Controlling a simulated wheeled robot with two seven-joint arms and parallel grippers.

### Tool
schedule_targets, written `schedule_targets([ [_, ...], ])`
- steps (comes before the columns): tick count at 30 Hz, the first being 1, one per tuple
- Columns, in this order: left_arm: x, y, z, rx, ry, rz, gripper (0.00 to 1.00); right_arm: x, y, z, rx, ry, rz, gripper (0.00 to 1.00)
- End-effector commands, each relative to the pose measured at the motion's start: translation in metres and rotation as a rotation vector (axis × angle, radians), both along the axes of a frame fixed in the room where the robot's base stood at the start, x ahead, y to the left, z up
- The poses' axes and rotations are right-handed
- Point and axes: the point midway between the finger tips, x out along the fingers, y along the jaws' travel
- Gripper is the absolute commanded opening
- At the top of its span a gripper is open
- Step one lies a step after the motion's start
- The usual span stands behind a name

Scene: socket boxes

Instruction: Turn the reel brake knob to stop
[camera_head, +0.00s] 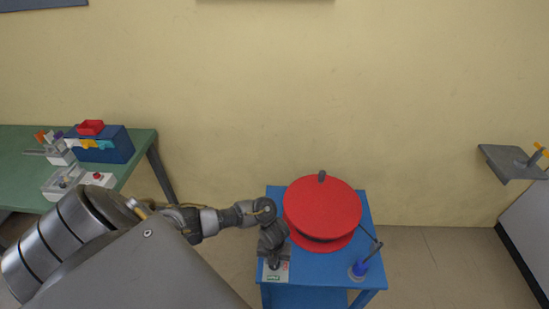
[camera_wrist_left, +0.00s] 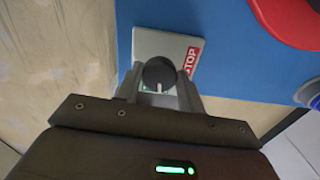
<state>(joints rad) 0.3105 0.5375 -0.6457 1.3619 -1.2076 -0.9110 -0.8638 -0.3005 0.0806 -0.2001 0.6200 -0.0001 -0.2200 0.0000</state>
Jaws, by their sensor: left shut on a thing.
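The brake knob (camera_wrist_left: 158,72) is a dark round knob with a white pointer line, on a pale plate (camera_wrist_left: 147,43) at the corner of the blue stand. A red STOP label (camera_wrist_left: 191,61) sits on the plate to the right of the knob. The pointer line faces toward my gripper, not the label. My left gripper (camera_wrist_left: 158,88) is shut on the knob, one finger on each side. In the head view my left gripper (camera_head: 273,260) is over the plate (camera_head: 282,273), which shows a green label; the knob is mostly hidden there. My right gripper is not in view.
A red reel (camera_head: 322,205) stands on the blue stand (camera_head: 310,284), close to the right of my gripper. A green table (camera_head: 130,145) with boxes is at the left. A grey shelf (camera_head: 510,165) is far right.

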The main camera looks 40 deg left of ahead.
Motion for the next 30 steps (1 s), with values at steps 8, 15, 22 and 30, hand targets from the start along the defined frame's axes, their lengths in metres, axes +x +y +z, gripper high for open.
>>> schedule_targets([
  [8, -0.001, 0.001, 0.004, 0.002, 0.001, 0.257, 0.16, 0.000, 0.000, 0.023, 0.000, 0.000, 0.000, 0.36],
  [15, -0.002, 0.001, 0.004, 0.000, 0.001, 0.485, 0.16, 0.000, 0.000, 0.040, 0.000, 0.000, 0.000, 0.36],
  [22, -0.002, 0.002, 0.004, 0.001, 0.000, 0.705, 0.16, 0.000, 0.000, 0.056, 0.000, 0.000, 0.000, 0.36],
  [30, -0.003, 0.002, 0.003, 0.000, 0.001, 0.960, 0.16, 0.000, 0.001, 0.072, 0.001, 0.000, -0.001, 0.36],
])
